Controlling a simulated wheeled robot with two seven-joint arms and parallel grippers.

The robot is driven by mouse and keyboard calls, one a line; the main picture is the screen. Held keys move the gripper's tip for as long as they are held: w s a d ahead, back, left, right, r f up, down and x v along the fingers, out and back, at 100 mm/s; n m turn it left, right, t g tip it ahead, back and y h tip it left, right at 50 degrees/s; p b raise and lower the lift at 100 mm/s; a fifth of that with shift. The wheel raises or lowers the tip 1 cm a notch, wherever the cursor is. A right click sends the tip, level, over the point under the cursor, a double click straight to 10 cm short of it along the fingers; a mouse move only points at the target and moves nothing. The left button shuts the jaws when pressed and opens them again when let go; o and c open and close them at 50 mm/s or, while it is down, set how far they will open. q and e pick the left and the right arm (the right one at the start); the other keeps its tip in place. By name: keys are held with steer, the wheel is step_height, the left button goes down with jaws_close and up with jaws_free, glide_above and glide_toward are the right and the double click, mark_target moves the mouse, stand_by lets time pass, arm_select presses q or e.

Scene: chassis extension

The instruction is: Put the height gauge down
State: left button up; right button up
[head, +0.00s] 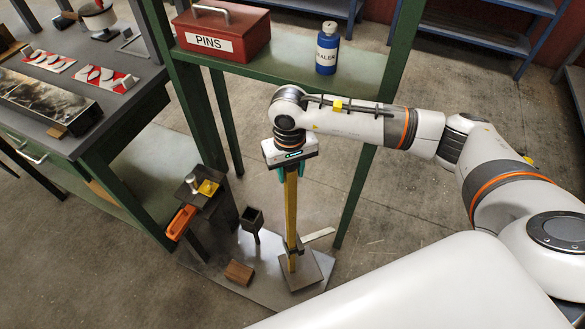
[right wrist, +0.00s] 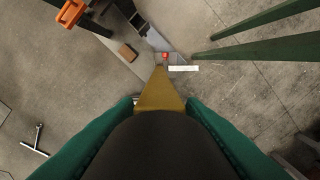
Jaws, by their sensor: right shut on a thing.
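The height gauge (head: 291,215) is a tall yellow column with a square grey base (head: 300,272) and a small slider low on it. It stands about upright over a grey plate (head: 215,262) on the floor. I cannot tell whether its base touches the plate. My right gripper (head: 290,172) is shut on the column's upper end from above. In the right wrist view the yellow column (right wrist: 160,92) runs away between the green fingers, with a red spot and a pale strip (right wrist: 183,68) near its far end. My left gripper is out of view.
A wooden block (head: 239,272) and a dark square holder (head: 252,220) stand left of the gauge. A small stand with an orange tray (head: 182,221) is farther left. A green shelf (head: 280,72) carries a red PINS box (head: 221,30) and a blue bottle (head: 327,50).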

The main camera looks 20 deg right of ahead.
mark_target(291, 183)
steer(key=shift+w+f+p, duration=0.1)
steer(key=shift+f+p, duration=0.35)
steer(key=shift+f, duration=2.25)
steer(key=o, duration=1.1)
steer(key=shift+f, duration=0.15)
steer(key=shift+r, duration=0.25)
step_height(291, 183, up, 12)
steer(key=b, duration=0.2)
steer(key=shift+f+b, duration=0.1)
steer(key=shift+b, duration=0.25)
